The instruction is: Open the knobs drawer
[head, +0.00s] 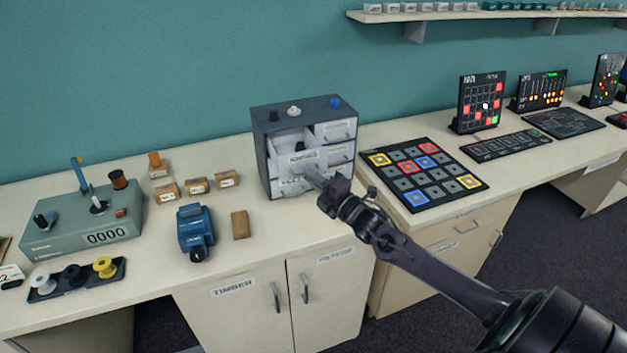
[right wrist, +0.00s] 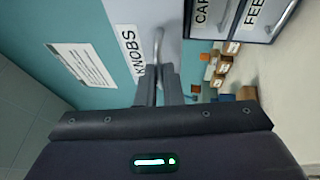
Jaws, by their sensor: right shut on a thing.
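The knobs drawer (head: 297,161) is the upper left drawer of a small grey cabinet (head: 262,152) and stands pulled out. Its inside shows from above; something small and dark is in it, too small to name. In the right wrist view its front carries the label KNOBS (right wrist: 131,52) and a curved metal handle (right wrist: 159,45). My right gripper (head: 314,179) is in front of the drawer, and in the right wrist view its fingers (right wrist: 158,85) are shut on that handle. My left gripper is not in view.
Drawers labelled CAPS (right wrist: 203,12) and FEET (right wrist: 254,14) sit below, shut. Small knobs (head: 293,110) stand on the cabinet. A button board (head: 421,173) lies to the right; a blue device (head: 195,230) and wooden blocks (head: 240,225) are to the left.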

